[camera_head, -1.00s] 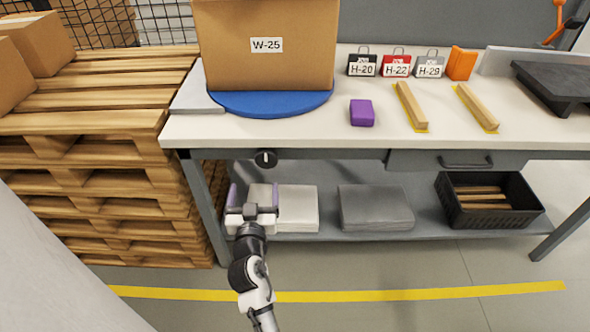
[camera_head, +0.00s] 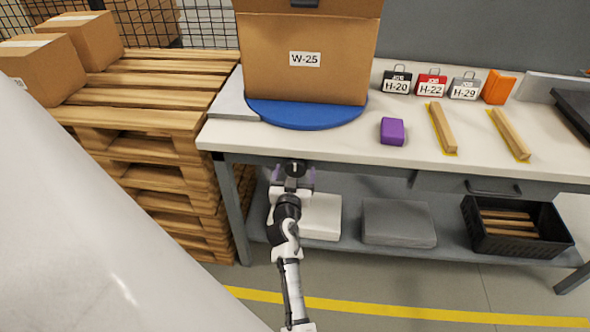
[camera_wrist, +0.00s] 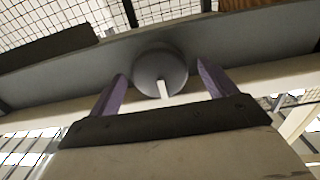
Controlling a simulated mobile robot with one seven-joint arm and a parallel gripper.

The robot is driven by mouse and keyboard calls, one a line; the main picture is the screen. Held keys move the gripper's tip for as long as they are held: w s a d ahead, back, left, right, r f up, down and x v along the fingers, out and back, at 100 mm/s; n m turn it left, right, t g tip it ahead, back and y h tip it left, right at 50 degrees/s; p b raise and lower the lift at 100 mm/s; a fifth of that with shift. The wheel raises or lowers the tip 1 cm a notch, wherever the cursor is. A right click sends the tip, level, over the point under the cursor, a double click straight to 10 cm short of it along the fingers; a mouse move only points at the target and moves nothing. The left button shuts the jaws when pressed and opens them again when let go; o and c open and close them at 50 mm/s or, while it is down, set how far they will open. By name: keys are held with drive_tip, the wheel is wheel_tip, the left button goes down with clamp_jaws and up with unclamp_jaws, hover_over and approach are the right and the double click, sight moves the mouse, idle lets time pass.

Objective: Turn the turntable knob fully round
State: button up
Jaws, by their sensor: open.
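The turntable knob (camera_head: 294,167) is a round dark knob with a white pointer mark, on the front edge of the bench under the tabletop. It also shows in the wrist view (camera_wrist: 160,68), with its white mark toward the bottom. My gripper (camera_head: 293,178) is open in front of the knob. In the wrist view its two purple fingers (camera_wrist: 163,90) stand left and right of the knob, with gaps on both sides. The blue turntable (camera_head: 305,112) lies on the bench and carries a cardboard box (camera_head: 308,75) labelled W-25.
A purple block (camera_head: 392,131), several tagged holders and wooden strips (camera_head: 443,128) lie on the bench to the right. The lower shelf holds a white stack (camera_head: 322,218), a grey stack (camera_head: 398,222) and a black crate (camera_head: 482,238). Pallets (camera_head: 165,150) stand at the left.

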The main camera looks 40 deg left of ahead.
drive_tip(key=shift+w+a, duration=0.15)
drive_tip(key=shift+w, duration=0.15)
drive_tip(key=shift+c, duration=0.4)
drive_tip(key=c, duration=0.9)
drive_tip(key=shift+n, duration=0.3)
drive_tip(key=n, duration=0.3)
drive_tip(key=shift+n+b, duration=0.3)
drive_tip(key=shift+b, duration=0.05)
drive_tip(key=shift+n, duration=1.5)
